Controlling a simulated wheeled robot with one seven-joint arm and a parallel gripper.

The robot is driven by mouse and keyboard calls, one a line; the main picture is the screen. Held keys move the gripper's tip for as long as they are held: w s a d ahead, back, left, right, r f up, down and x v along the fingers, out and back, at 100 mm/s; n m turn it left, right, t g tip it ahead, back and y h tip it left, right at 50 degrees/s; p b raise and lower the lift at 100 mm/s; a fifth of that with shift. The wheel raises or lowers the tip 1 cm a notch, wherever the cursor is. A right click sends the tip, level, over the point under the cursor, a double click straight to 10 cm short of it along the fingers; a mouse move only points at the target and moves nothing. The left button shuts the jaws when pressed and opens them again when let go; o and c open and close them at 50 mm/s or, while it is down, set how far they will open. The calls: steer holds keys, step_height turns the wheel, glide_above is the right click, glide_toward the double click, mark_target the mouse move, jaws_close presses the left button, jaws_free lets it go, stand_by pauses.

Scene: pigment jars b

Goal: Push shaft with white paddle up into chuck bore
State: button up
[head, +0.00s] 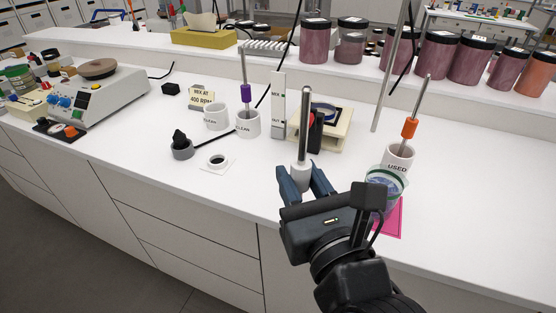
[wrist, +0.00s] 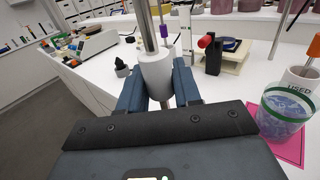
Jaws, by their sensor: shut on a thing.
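My gripper (head: 307,188) is shut on the shaft with the white paddle, near the front edge of the bench. The metal shaft (head: 306,118) stands roughly upright above the white paddle part (head: 299,177). In the wrist view the white cylinder (wrist: 156,74) sits between my two fingers, with the bright shaft (wrist: 148,30) rising out of it and leaving the top of the picture. A narrow stem shows below the cylinder; its lower end is hidden by my gripper. I cannot make out the chuck bore in either view.
A used cup (head: 398,158) with an orange-hubbed shaft (head: 410,128) and a clear beaker (head: 384,184) on a pink mat (head: 394,222) stand right. Behind are a cream stand (head: 338,138) and a tall rod (head: 392,70). A clean cup (head: 248,126) holds a purple-hubbed shaft (head: 246,93).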

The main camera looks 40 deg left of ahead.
steer(key=w+d+f+m+t+h, duration=0.25)
steer(key=d+f+h, duration=0.4)
steer(key=d, duration=0.65)
steer(key=w+d+f+m+t+h, duration=0.2)
steer(key=w+d+f+m+h, duration=0.15)
steer(key=d+f, duration=0.8)
steer(key=w+d+f+m+t+h, duration=0.35)
steer(key=d+f, duration=0.35)
steer(key=d, duration=0.7)
steer(key=shift+a+r+m+g+h+p, duration=0.1)
steer(key=shift+r+m+g+h+p, duration=0.15)
steer(key=shift+r+p, duration=0.75)
steer(key=shift+a+r+m+g+h+p, duration=0.1)
steer(key=shift+r+m+g+p, duration=0.15)
steer(key=shift+r+p, duration=0.75)
